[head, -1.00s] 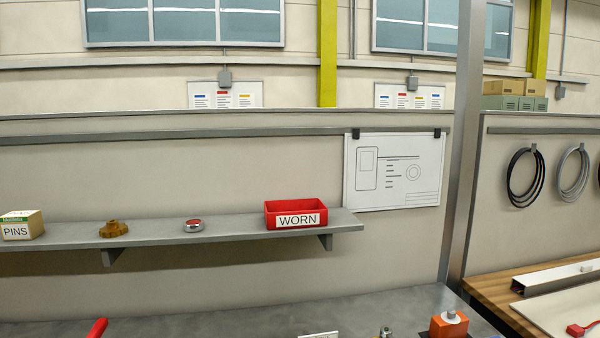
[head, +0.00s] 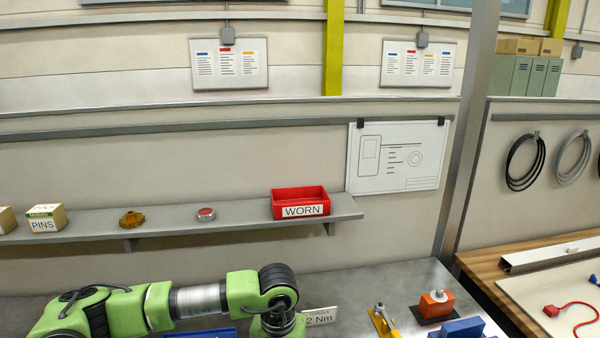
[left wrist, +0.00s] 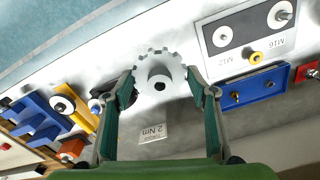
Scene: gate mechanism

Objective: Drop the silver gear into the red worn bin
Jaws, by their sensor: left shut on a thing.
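The silver gear (left wrist: 158,68) is toothed, with a round hub. In the left wrist view it sits between the two fingers of my left gripper (left wrist: 158,88), which is shut on it. The red bin (head: 300,200), labelled WORN, stands at the right end of the grey wall shelf (head: 180,230) in the head view. My left arm reaches in from the left below the shelf; its gripper is cut off by the bottom edge there. My right gripper is not in view.
On the shelf left of the bin are a red-topped round part (head: 206,214), a brown part (head: 132,218) and a PINS box (head: 46,218). Below, the bench holds an orange block (head: 436,302), a yellow part (head: 384,320) and a 2 Nm sign (head: 321,316).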

